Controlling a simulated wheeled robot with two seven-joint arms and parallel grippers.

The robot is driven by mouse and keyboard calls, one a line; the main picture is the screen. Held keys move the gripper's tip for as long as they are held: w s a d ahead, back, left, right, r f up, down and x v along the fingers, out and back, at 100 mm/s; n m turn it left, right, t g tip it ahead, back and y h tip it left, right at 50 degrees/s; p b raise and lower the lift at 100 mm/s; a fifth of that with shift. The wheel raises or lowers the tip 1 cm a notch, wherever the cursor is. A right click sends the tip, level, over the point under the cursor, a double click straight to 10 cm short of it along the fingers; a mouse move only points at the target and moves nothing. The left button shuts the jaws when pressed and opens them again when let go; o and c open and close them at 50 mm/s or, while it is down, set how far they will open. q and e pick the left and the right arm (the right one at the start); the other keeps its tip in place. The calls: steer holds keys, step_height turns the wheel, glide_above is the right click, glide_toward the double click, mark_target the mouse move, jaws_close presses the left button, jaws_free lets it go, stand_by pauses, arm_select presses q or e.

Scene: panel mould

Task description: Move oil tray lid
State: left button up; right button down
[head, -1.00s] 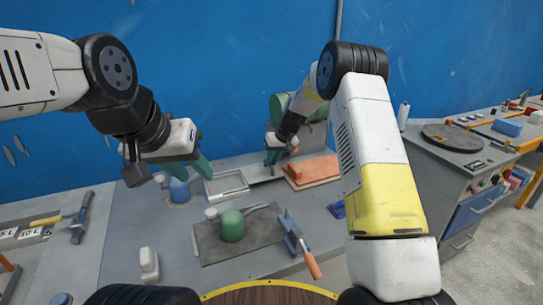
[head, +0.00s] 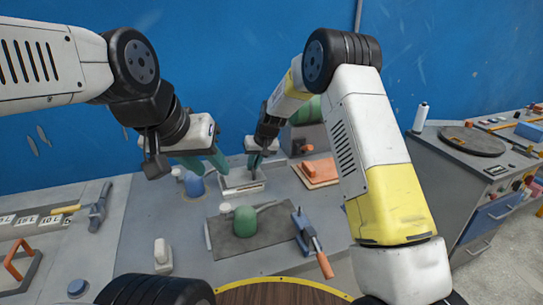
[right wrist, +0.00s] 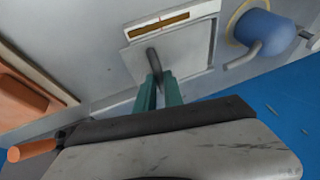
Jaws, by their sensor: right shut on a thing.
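The oil tray (head: 243,190) is a shallow pale tray on the grey table. In the right wrist view, a strip of brown-gold oil (right wrist: 158,25) shows along one side of it. The flat grey lid (right wrist: 190,50) has a dark bar handle (right wrist: 152,58) and covers most of the tray's opening. My right gripper (right wrist: 160,82) is shut on this handle; it also shows in the head view (head: 254,160). I cannot tell whether the lid touches the rim. My left gripper (head: 206,163) hangs open and empty, left of the tray.
A blue pot (head: 194,186) stands left of the tray. An orange block on a board (head: 318,172) lies to its right. In front are a dark mat (head: 270,240) with a green dome (head: 245,220), and an orange-handled tool (head: 323,262).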

steer(key=shift+s+a, duration=0.25)
steer(key=shift+a, duration=0.3)
steer(key=shift+s+a, duration=0.25)
steer(key=shift+a, duration=0.3)
steer(key=c, duration=1.5)
jaws_free()
steer(key=shift+a, duration=0.15)
steer(key=shift+o, duration=0.2)
steer(key=shift+d+r, duration=0.2)
steer(key=v, duration=0.7)
steer(key=shift+r, duration=0.15)
steer(key=shift+s+d, duration=0.1)
